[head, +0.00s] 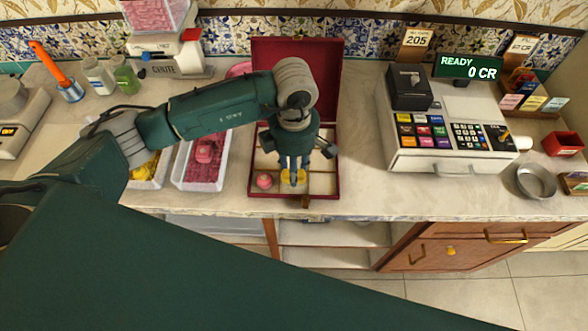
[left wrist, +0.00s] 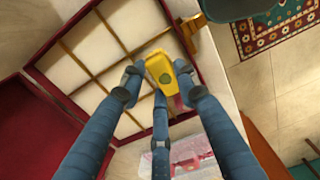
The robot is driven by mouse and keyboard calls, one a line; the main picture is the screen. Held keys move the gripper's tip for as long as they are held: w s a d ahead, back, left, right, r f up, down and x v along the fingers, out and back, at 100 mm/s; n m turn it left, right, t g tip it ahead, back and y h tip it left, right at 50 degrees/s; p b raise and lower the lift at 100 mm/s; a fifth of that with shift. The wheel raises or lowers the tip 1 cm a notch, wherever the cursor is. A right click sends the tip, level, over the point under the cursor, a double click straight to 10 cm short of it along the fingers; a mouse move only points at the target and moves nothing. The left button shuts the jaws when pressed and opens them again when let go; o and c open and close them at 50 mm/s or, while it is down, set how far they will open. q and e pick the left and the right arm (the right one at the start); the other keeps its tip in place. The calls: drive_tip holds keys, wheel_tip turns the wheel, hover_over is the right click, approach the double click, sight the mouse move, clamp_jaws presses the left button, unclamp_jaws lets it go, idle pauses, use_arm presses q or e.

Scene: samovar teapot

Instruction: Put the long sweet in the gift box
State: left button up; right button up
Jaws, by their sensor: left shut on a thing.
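The gift box (head: 326,183) is dark red, open, with its lid (head: 326,60) raised at the back and pale compartments inside. In the left wrist view its divided inside (left wrist: 99,48) lies below the fingers. My left gripper (head: 293,176) points down over the front middle of the box, shut on a yellow long sweet (head: 287,180). In the left wrist view the yellow sweet (left wrist: 160,68), with a green spot, sits between the fingertips (left wrist: 160,76). I cannot tell whether it touches the box floor. A round pink sweet (head: 264,181) lies in the front left compartment. My right gripper is not in view.
Left of the box stand a white tray of pink sweets (head: 190,183) and a tray with yellow sweets (head: 149,168). A cash register (head: 455,157) stands to the right. The counter (head: 360,180) between box and register is clear.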

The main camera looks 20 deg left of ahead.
use_arm(q)
wheel_tip(320, 180, down, 2)
drive_tip(key=shift+f, duration=0.35)
drive_tip(key=o, duration=0.8)
drive_tip(key=shift+r, duration=0.1)
drive_tip(key=shift+c, duration=0.2)
drive_tip(key=shift+r, duration=0.2)
drive_tip(key=shift+w+r, duration=0.15)
drive_tip(key=shift+r, duration=0.15)
wheel_tip(320, 180, up, 11)
drive_tip(key=b, duration=0.3)
drive_tip(key=shift+f, duration=0.2)
drive_tip(key=shift+r+b, duration=0.3)
drive_tip(key=shift+r, duration=0.05)
